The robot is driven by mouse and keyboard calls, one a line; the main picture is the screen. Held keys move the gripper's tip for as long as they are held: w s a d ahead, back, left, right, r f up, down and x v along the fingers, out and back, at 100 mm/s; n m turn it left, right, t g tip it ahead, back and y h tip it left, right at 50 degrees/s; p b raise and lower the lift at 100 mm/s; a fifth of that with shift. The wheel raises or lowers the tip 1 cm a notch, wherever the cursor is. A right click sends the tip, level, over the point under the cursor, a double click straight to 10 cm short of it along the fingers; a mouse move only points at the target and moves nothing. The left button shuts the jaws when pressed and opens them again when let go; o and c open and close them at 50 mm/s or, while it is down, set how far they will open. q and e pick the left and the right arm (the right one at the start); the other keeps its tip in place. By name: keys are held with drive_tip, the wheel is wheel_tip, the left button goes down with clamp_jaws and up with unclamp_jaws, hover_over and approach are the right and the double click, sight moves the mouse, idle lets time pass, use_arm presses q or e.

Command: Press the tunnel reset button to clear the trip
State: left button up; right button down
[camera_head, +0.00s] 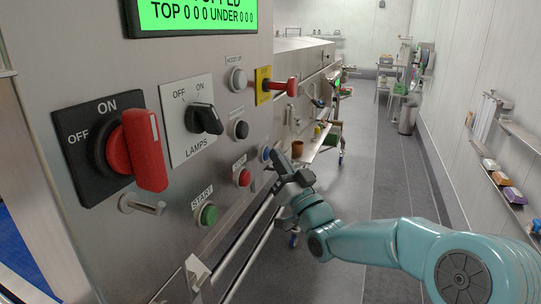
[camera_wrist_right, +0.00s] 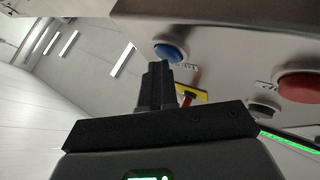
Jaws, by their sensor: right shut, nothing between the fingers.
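A steel control panel (camera_head: 225,130) fills the left of the head view. A small blue button (camera_head: 265,152) sits on its right side; it also shows in the right wrist view (camera_wrist_right: 168,52), with a small label beside it that I cannot read clearly. My right gripper (camera_head: 277,155) is shut and empty, with its fingertips close to the blue button. In the wrist view the fingertips (camera_wrist_right: 157,68) overlap the button's lower edge; I cannot tell whether they touch it. A green display (camera_head: 197,14) reads "TOP 0 0 0 UNDER 0 0 0". My left gripper is not in view.
Near the blue button are a red button (camera_head: 243,177), a green START button (camera_head: 208,214), a black button (camera_head: 240,129) and a red lever on a yellow plate (camera_head: 264,86). Large rotary switches (camera_head: 140,148) stick out at left. The aisle floor (camera_head: 365,190) at right is clear.

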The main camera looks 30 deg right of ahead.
drive_tip(key=shift+s+d+b, duration=0.6)
drive_tip(key=shift+s+b, duration=0.1)
drive_tip(key=s+d+b, duration=0.3)
drive_tip(key=shift+s+d, duration=0.1)
drive_tip(key=shift+s, duration=0.3)
idle(0.6)
